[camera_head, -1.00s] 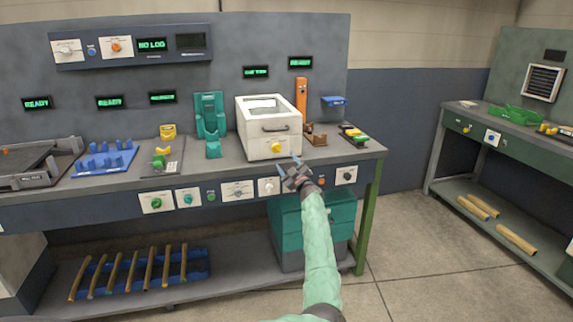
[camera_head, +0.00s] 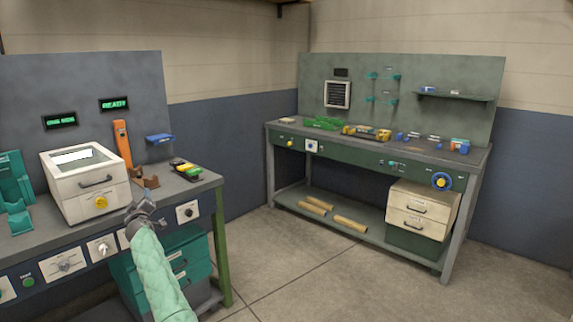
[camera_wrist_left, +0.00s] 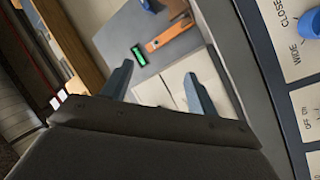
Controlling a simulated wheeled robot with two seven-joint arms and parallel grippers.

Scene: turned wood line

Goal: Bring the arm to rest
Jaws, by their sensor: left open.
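My left arm, in a pale green sleeve, comes up from the bottom left of the head view. Its gripper (camera_head: 142,207) is at the front edge of the left workbench (camera_head: 205,183), just in front of the white box (camera_head: 85,180) with a yellow knob. In the left wrist view the two blue-grey fingers (camera_wrist_left: 157,88) stand apart with nothing between them. Beyond them the wrist view shows the orange upright part (camera_wrist_left: 172,37) and a green display. My right gripper is in neither view.
A green display reads READY (camera_head: 114,104). Teal drawers (camera_head: 185,262) stand under the left bench. A second green bench (camera_head: 375,146) stands across the room, with cream drawers (camera_head: 420,208) and wooden rods (camera_head: 350,225) on its lower shelf. Open floor (camera_head: 300,265) lies between the benches.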

